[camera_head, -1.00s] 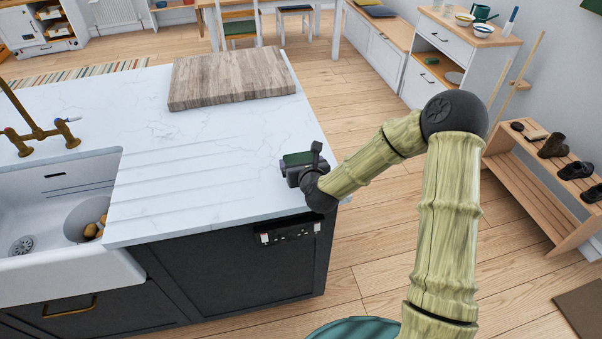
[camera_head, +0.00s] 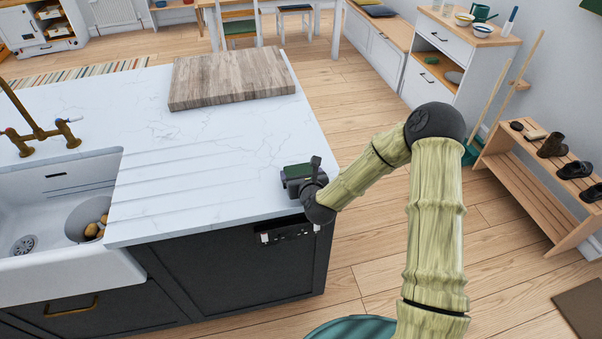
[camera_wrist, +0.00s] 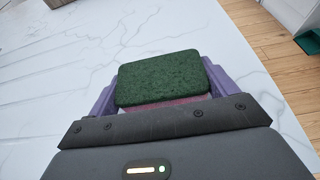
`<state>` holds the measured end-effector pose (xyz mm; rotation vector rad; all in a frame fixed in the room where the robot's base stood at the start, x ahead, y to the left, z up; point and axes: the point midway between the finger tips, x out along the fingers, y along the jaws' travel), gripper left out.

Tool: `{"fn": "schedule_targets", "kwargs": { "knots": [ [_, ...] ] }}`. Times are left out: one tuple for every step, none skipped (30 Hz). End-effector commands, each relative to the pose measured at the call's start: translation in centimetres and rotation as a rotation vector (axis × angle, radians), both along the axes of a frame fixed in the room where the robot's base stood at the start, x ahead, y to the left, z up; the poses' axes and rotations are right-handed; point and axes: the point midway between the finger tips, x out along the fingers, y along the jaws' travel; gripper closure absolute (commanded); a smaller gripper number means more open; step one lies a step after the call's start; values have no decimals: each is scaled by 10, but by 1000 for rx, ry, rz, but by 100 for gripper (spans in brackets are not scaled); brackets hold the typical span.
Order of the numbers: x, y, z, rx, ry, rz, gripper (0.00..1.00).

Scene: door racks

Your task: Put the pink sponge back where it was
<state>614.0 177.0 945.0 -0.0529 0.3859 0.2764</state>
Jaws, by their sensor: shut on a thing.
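My gripper (camera_wrist: 161,85) is shut on the pink sponge (camera_wrist: 170,102). In the wrist view the sponge shows a dark green scouring face (camera_wrist: 160,77) and a thin pink strip below it, between the purple fingers. In the head view my gripper (camera_head: 297,173) is at the right end of the white marble worktop (camera_head: 225,140), and only the sponge's dark green top shows there. I cannot tell whether the sponge touches the worktop.
A wooden board (camera_head: 230,78) lies at the worktop's back. A white sink (camera_head: 60,205) with a grey bowl (camera_head: 88,218) and a brass tap (camera_head: 40,135) are at left. A shoe rack (camera_head: 530,185) stands at right. The worktop's middle is clear.

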Motion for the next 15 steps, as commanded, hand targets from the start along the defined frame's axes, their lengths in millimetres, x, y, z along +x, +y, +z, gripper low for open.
{"fn": "schedule_targets", "kwargs": {
  "knots": [
    [0, 0, -2, 0, 0, 0, 56],
    [0, 0, -3, 1, 0, 0, 56],
    [0, 0, -4, 1, 0, 0, 56],
    [0, 0, -3, 0, 0, 0, 9],
    [0, 0, -2, 0, 0, 0, 3],
    [0, 0, -2, 0, 0, 0, 0],
    [0, 0, -2, 0, 0, 0, 0],
    [0, 0, -2, 0, 0, 0, 0],
    [0, 0, -2, 0, 0, 0, 0],
    [0, 0, -2, 0, 0, 0, 0],
    [0, 0, -2, 0, 0, 0, 0],
    [0, 0, -2, 0, 0, 0, 0],
    [0, 0, -1, 0, 0, 0, 0],
    [0, 0, 0, 0, 0, 0, 0],
    [0, 0, 1, 0, 0, 0, 0]
  ]
}}
